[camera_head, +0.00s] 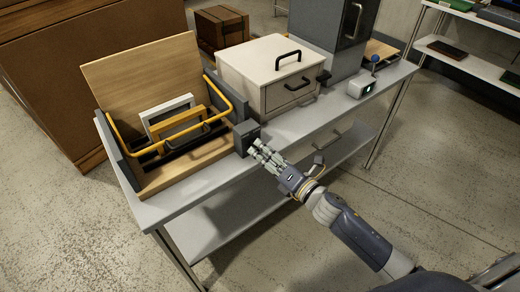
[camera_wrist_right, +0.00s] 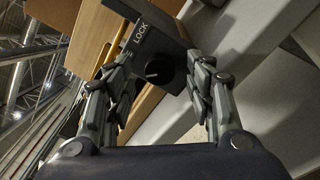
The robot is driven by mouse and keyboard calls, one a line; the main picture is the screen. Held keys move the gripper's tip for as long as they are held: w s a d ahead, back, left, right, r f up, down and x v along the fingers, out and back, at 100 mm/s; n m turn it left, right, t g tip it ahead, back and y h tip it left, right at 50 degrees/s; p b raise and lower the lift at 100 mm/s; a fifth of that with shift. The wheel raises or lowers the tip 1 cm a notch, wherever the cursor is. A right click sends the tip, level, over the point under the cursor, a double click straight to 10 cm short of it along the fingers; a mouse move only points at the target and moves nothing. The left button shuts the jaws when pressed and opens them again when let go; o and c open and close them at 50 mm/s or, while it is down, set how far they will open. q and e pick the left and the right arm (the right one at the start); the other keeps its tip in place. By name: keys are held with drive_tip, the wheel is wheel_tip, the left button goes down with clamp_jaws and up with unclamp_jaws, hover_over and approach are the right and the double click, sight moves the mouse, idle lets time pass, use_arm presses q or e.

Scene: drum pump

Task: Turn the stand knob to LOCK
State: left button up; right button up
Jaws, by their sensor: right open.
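The stand knob (camera_wrist_right: 158,72) is a round black knob on a dark grey block (camera_wrist_right: 150,32) marked LOCK in white, seen in the right wrist view. In the head view the block (camera_head: 245,134) sits at the right front corner of the wooden stand (camera_head: 190,177). My right gripper (camera_head: 260,152) reaches it from the front right, with its fingers close to the block. In the wrist view its open fingers (camera_wrist_right: 158,78) stand on either side of the knob, with no clear contact. The knob's pointer setting cannot be read. My left gripper is not in view.
The stand has a yellow bar (camera_head: 113,134) and holds several frames against a wooden back panel (camera_head: 143,72). A beige drawer box (camera_head: 265,72), a grey cabinet (camera_head: 328,32) and a small white device (camera_head: 361,86) stand to the right. The bench front edge (camera_head: 330,127) is bare.

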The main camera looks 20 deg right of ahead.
drive_tip(key=shift+x, duration=1.1)
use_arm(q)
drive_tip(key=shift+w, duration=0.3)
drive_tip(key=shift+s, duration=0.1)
use_arm(e)
drive_tip(key=shift+c, duration=0.6)
drive_tip(key=c, duration=1)
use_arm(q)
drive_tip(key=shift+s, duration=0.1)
use_arm(e)
drive_tip(key=shift+o, duration=0.2)
